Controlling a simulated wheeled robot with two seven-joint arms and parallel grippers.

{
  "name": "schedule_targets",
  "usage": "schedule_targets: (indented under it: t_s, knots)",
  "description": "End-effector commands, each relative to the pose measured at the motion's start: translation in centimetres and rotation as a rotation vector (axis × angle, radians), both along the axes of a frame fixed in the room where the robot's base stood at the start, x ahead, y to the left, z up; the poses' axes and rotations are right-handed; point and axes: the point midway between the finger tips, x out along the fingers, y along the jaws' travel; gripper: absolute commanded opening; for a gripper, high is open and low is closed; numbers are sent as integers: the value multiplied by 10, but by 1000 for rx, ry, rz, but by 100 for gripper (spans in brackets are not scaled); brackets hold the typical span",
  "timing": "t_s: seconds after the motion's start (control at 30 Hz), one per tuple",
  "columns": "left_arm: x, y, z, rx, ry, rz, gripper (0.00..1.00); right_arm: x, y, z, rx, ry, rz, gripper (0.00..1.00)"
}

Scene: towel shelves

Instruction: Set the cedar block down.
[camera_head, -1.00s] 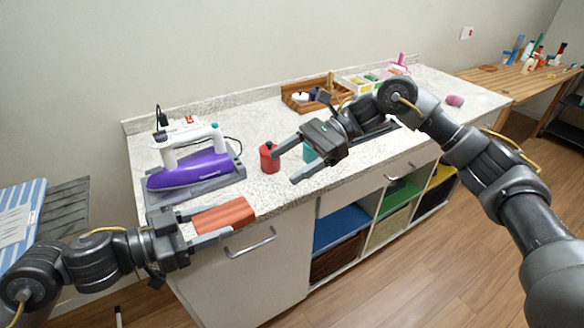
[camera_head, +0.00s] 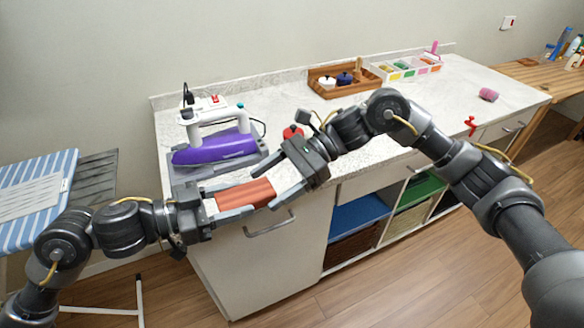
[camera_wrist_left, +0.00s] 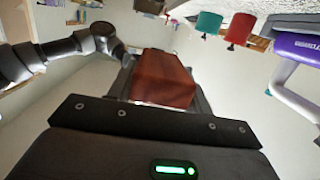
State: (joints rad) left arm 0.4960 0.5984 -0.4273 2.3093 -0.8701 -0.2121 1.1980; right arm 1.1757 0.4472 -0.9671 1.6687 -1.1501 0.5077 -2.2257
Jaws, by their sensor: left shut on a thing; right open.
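The cedar block (camera_head: 246,193) is a reddish-brown bar at the front left edge of the counter in the head view. My left gripper (camera_head: 238,197) is shut on it, with one finger along each side. The left wrist view also shows the block (camera_wrist_left: 165,80) between the fingers. Whether it is touching the counter cannot be told. My right gripper (camera_head: 268,186) is open, with its fingers pointing left at the block's right end. I cannot tell whether they touch the block.
The speckled counter (camera_head: 300,110) holds a purple iron (camera_head: 215,148) close behind the block. A red canister (camera_head: 292,132) is partly hidden by my right gripper; it and a teal one (camera_wrist_left: 208,22) show in the left wrist view. A wooden tray (camera_head: 325,90) stands at the back.

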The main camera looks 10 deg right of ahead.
Motion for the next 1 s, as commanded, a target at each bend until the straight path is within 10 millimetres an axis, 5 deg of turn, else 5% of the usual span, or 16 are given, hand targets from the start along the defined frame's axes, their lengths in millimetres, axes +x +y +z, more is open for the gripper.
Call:
schedule_targets:
  t_s: [0.5, 0.87, 0.9, 1.0]
  knots:
    - [0, 0, 0, -1, 0, 0, 26, -6, 15, -6, 0, -1, -1, 75]
    - [0, 0, 0, -1, 0, 0, 26, -6, 15, -6, 0, -1, -1, 28]
    - [0, 0, 0, -1, 0, 0, 52, -5, 15, -6, 0, -1, -1, 26]
    - [0, 0, 0, -1, 0, 0, 65, -5, 15, -6, 0, -1, -1, 26]
